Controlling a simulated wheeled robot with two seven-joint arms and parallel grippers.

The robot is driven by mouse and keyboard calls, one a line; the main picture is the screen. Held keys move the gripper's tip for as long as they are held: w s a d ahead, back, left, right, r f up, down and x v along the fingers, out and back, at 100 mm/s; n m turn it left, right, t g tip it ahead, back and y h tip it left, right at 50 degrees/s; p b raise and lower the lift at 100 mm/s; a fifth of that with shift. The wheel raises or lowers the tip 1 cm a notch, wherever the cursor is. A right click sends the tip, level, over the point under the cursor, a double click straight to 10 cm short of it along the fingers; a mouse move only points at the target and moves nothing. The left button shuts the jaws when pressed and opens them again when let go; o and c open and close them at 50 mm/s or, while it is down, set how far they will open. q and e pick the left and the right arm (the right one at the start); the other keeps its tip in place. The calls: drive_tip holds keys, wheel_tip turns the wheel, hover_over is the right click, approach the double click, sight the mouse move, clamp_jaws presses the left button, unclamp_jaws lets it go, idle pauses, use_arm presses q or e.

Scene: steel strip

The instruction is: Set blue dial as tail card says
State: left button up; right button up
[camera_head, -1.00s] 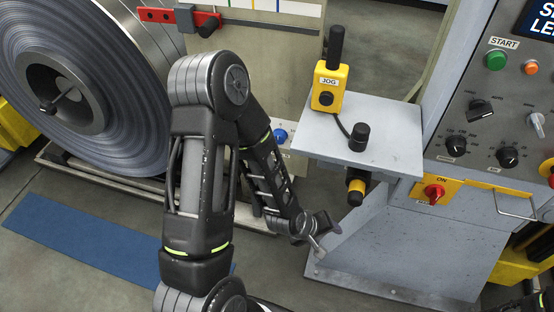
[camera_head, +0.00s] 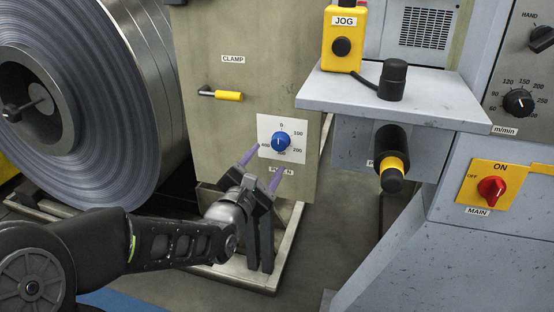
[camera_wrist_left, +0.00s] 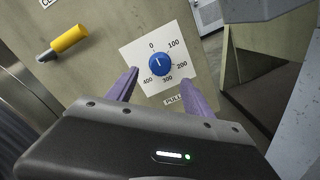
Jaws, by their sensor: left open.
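The blue dial (camera_head: 281,142) sits on a white square plate (camera_head: 265,125) on the beige panel, with numbers from 0 to 400 around it. In the left wrist view the dial (camera_wrist_left: 160,64) has a light mark on its face, pointing up near the 0. My left gripper (camera_head: 263,163) is open, its purple fingers just below and in front of the dial, apart from it. In the wrist view its fingers (camera_wrist_left: 160,82) stand on either side below the dial. A label under the plate is partly hidden by the fingers. The tail card and my right gripper do not show.
A yellow clamp handle (camera_head: 228,96) is to the upper left of the dial. A steel coil (camera_head: 100,60) stands at the left. A grey shelf (camera_head: 420,103) with a yellow JOG box (camera_head: 343,50) juts out at the right, above a yellow-black knob (camera_head: 393,170).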

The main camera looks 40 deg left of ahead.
sight(278, 145)
use_arm(q)
drive_tip(key=p+x, duration=0.3)
drive_tip(key=p, duration=0.1)
drive_tip(key=shift+r+p, duration=0.2)
drive_tip(key=shift+p, duration=0.15)
drive_tip(key=x, duration=0.1)
drive_tip(key=b+x, duration=0.1)
drive_tip(key=x, duration=0.2)
drive_tip(key=shift+f+b, duration=0.35)
drive_tip(key=shift+w+a+r, duration=0.1)
drive_tip(key=shift+w, duration=0.35)
clamp_jaws()
